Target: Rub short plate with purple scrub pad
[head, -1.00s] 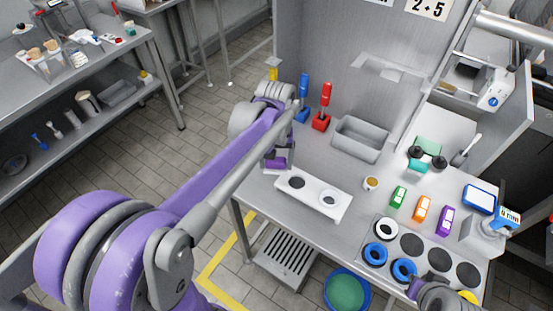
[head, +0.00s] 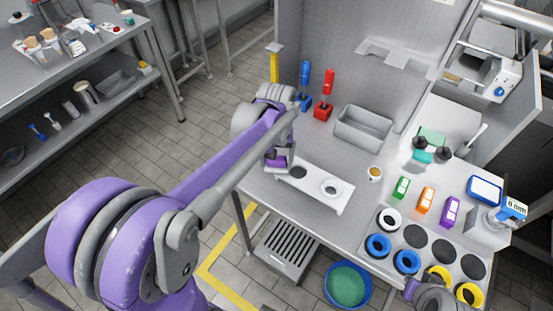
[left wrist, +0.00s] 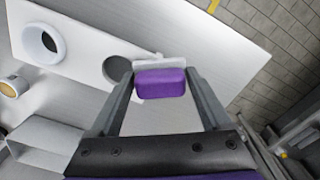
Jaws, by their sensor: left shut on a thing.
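My left gripper (head: 278,160) is over the left end of a long white board with two round holes (head: 316,185). In the left wrist view my left gripper (left wrist: 160,78) is shut on a purple scrub pad (left wrist: 160,85) with a whitish strip along its far edge. The pad is beside the dark hole of the white board (left wrist: 80,45); whether it touches the surface I cannot tell. This board may be the short plate; I cannot tell for sure. Part of my right gripper (head: 425,291) shows at the bottom right; its fingers are unclear.
Red (head: 324,108) and blue (head: 305,98) handled tools stand at the back left, beside a grey bin (head: 363,126). Green, orange and purple blocks (head: 450,211) stand to the right. Blue rings (head: 378,246) lie near the front. A small cup (head: 374,173) stands mid-table.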

